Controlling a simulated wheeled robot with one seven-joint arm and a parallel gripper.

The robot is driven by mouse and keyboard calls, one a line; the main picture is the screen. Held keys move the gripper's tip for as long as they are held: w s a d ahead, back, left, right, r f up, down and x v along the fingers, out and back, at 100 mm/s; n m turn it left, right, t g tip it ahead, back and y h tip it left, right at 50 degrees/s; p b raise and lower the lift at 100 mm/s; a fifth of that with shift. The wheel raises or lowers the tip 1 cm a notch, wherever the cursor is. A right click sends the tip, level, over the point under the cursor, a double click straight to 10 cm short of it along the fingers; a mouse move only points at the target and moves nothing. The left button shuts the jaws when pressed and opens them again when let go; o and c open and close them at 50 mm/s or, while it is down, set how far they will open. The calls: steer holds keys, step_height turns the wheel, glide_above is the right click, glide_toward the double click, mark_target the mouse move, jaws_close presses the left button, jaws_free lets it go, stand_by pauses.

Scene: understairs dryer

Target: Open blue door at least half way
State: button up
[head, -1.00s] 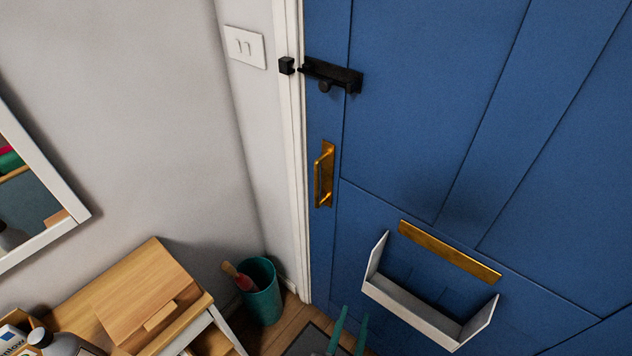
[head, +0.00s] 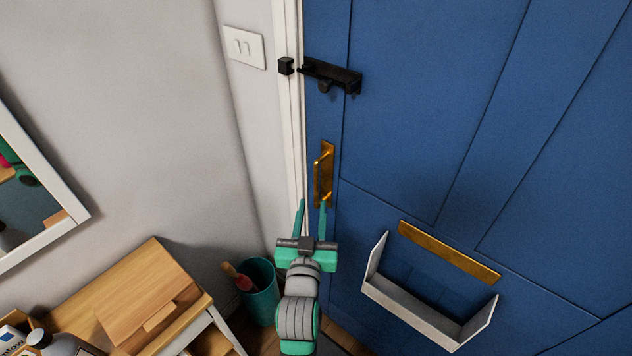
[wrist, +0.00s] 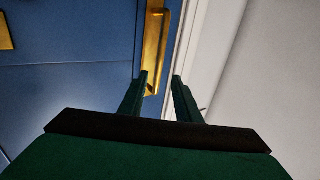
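The blue door (head: 425,120) fills the right of the head view and looks closed against its white frame. Its brass pull handle (head: 323,172) is upright near the door's left edge; it also shows in the wrist view (wrist: 155,50). A black bolt (head: 333,76) is mounted above the handle, with its black keeper (head: 286,66) on the frame. A small gap seems to lie between bolt and keeper. My gripper (head: 312,203) is open and empty, with its fingers pointing up at the handle's lower end. In the wrist view the handle lies ahead, slightly left of the fingertip gap (wrist: 162,76).
A brass letter plate (head: 448,251) and a white open tray (head: 410,308) sit on the door, right of my arm. A teal bin (head: 262,292) stands by the wall. A wooden-topped table (head: 75,312) is at lower left. A light switch (head: 244,47) is on the wall.

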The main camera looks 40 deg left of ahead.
mark_target(316, 184)
steer(key=x, duration=1)
steer(key=shift+w, duration=0.1)
steer(key=shift+c, duration=0.2)
jaws_close()
